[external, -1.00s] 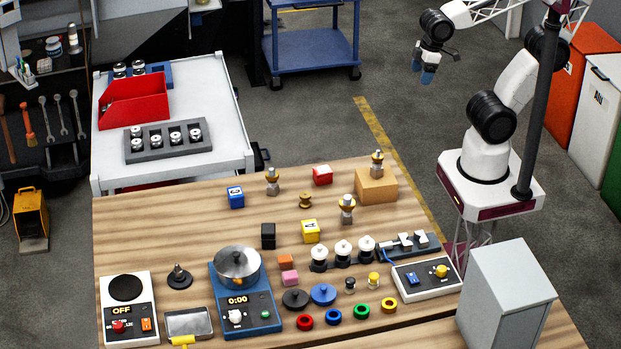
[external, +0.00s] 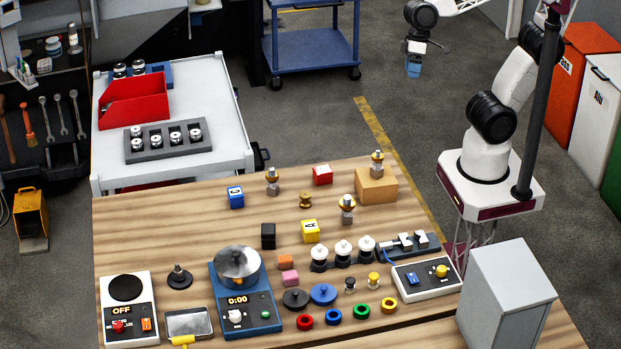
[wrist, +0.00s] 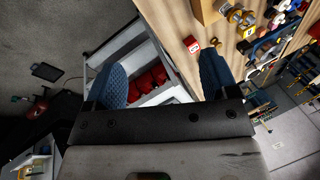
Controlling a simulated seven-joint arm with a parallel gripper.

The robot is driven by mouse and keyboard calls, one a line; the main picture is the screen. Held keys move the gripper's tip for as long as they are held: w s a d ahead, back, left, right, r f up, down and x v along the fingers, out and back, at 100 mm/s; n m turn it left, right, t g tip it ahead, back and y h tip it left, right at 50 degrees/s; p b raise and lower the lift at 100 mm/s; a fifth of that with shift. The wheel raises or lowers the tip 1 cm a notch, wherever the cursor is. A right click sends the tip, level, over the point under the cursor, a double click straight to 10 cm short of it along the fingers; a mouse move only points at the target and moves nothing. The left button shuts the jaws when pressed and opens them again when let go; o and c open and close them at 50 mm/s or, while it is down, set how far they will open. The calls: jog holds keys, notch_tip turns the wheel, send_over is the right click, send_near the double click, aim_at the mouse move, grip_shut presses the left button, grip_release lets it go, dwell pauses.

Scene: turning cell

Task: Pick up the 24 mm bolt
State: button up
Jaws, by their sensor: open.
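Several brass-topped, grey-based pieces that look like bolts stand on the wooden bench: one at the back left (external: 272,180), one near the middle (external: 347,208) and one on a tan block (external: 377,163). I cannot tell which is the 24 mm one; no size marking is readable. My gripper (external: 414,69) is raised beyond the bench's far right edge, over the grey floor, well apart from these pieces. In the wrist view its two blue fingers (wrist: 163,80) are spread wide with nothing between them.
The tan block (external: 376,187), a red cube (external: 322,175) and a yellow cube (external: 311,231) stand nearby. White-topped pieces (external: 343,249) and a switch box (external: 427,279) sit nearer the front. A white cart (external: 215,80) holds a red bin (external: 134,101). The bench's left back is mostly clear.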

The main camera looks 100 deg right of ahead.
jog(key=w+a+m+t+y, duration=0.2)
jog(key=w+a+m+y, duration=0.8)
jog(key=w+a+m, duration=1.25)
jog(key=n, duration=0.4)
send_near(347, 203)
jog(key=x, duration=0.2)
jog(key=shift+a+f, duration=0.1)
jog(key=shift+a, duration=0.35)
jog(key=shift+x, duration=1.25)
jog(key=shift+x, duration=2.6)
jog(key=shift+w, duration=0.1)
